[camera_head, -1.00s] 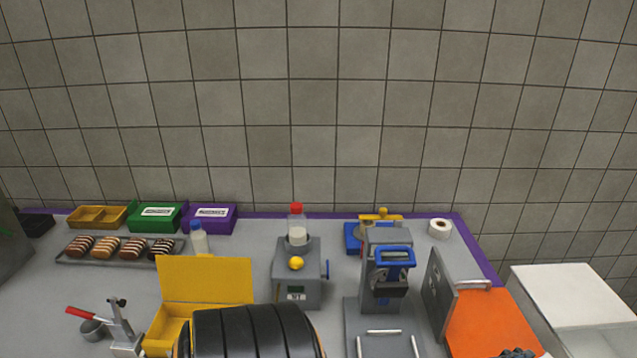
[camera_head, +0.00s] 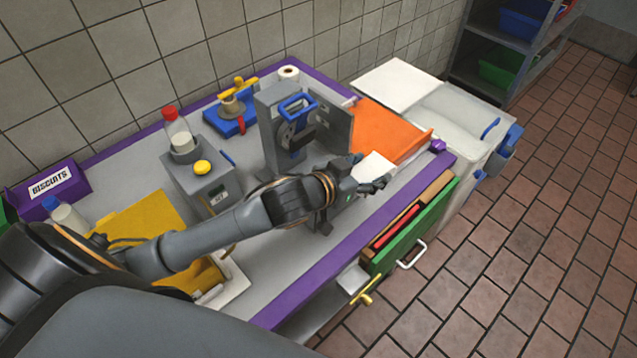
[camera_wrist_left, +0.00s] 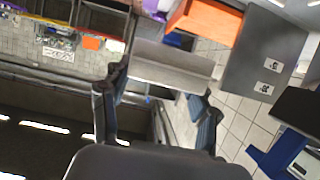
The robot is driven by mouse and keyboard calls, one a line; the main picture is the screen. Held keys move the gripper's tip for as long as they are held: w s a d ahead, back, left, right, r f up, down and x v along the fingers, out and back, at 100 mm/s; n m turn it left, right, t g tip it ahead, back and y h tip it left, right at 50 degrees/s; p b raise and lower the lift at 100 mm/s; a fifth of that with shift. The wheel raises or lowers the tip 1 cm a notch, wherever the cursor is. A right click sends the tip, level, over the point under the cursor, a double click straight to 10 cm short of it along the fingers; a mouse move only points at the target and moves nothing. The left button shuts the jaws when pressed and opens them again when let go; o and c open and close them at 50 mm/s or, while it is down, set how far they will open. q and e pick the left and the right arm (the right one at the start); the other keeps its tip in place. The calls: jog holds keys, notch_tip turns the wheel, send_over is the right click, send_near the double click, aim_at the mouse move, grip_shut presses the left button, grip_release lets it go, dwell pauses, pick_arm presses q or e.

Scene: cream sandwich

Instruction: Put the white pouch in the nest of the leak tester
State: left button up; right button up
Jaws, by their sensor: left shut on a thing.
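The white pouch (camera_head: 375,166) is held at the fingertips of my left gripper (camera_head: 372,184) in the head view, low over or beside the orange surface (camera_head: 385,132). In the left wrist view a pale grey-white slab, seemingly the pouch (camera_wrist_left: 172,68), spans between the two fingers of my left gripper (camera_wrist_left: 158,108). A grey station with a blue handle (camera_head: 296,105) stands left of the gripper, with an upright grey panel (camera_head: 334,118) beside the orange surface. I cannot tell for sure which part is the leak tester; its nest is not clearly visible. My right gripper is out of view.
A green drawer (camera_head: 412,232) with a white handle stands open at the bench's front edge. A yellow box (camera_head: 145,222) and a grey device with a yellow button (camera_head: 202,168) lie left, under or near my arm. A white bin (camera_head: 455,120) stands at the right end. Beyond is tiled floor.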

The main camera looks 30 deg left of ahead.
pick_arm(q)
jog(key=a+f, duration=0.2)
jog(key=a, duration=0.1)
jog(key=a+f+p, duration=0.1)
jog(key=a+f, duration=0.2)
jog(key=a, duration=0.1)
jog(key=a+f+p, duration=0.1)
jog(key=a+f, duration=0.2)
jog(key=a, duration=0.1)
jog(key=shift+w+a+f, duration=0.1)
jog(key=shift+w+a, duration=0.1)
jog(key=shift+a, duration=0.05)
jog(key=f, duration=0.1)
jog(key=f+p, duration=0.1)
jog(key=f, duration=0.1)
jog(key=shift+a, duration=0.3)
jog(key=shift+f, duration=0.3)
jog(key=shift+d, duration=0.1)
jog(key=shift+f, duration=0.2)
jog(key=o, duration=1.1)
